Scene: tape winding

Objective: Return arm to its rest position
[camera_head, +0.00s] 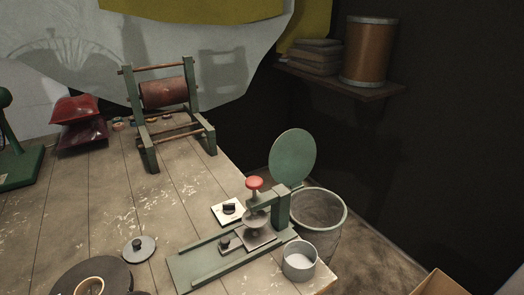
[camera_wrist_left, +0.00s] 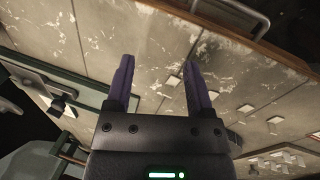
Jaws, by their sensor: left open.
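My left gripper (camera_wrist_left: 158,88) shows in the left wrist view with its two dark purple fingers apart and nothing between them. The worn wooden table (camera_wrist_left: 145,45) lies beyond the fingers. Neither gripper shows in the head view. There, a green winding stand with a dark red roll (camera_head: 164,92) stands at the back of the table. A green press with a red knob (camera_head: 255,183) stands at the front right edge.
A grey cup (camera_head: 299,262) sits at the table's corner beside the press. A bin (camera_head: 318,215) stands past the edge. A round disc with a knob (camera_head: 139,249) lies at the front. The table's middle left is clear.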

